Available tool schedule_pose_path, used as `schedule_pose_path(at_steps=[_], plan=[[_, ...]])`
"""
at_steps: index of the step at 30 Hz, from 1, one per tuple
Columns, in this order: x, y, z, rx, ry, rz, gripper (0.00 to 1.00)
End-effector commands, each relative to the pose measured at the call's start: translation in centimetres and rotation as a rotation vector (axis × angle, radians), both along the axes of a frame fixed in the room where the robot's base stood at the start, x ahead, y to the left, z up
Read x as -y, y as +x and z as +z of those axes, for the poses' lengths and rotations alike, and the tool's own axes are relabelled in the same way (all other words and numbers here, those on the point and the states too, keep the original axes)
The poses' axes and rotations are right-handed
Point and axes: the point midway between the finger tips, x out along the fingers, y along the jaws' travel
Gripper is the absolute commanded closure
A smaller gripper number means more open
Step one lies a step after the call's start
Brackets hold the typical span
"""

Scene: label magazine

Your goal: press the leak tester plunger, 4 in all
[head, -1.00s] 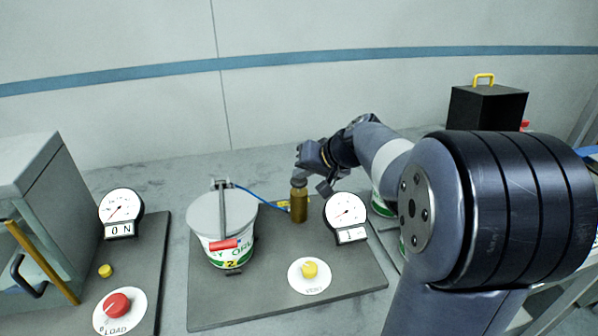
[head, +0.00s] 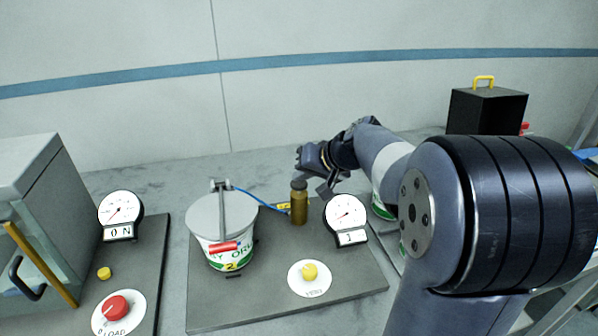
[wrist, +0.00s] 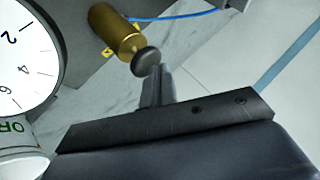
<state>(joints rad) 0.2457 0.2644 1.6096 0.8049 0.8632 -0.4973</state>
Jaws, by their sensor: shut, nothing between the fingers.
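The leak tester stands on a dark plate (head: 215,315) in the middle of the bench. Its plunger is a brass cylinder with a dark knob on top (head: 299,205); it also shows in the wrist view (wrist: 117,32). My gripper (head: 308,172) is shut and empty, just above the knob. In the wrist view its fingertips (wrist: 152,78) are close to the dark knob; I cannot tell if they touch. The tester's dial (head: 345,212) has a small display reading 1. A blue hose runs from the plunger to the white bucket (head: 222,222) with a clamped grey lid.
A yellow vent knob (head: 310,272) sits at the plate's front. At left are a grey cabinet (head: 35,170), another dial (head: 120,208) and a red load knob (head: 116,306). A black box with a yellow handle (head: 486,110) stands at back right.

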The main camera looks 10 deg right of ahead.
Motion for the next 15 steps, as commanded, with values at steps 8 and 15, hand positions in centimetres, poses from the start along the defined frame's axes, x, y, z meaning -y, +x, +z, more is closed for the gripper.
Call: schedule_pose_path(at_steps=[8,15], plan=[[0.0,0.0,1.8,-0.002,-0.001,0.001,1.0],[0.0,0.0,3.3,-0.001,-0.001,0.0,1.0]])
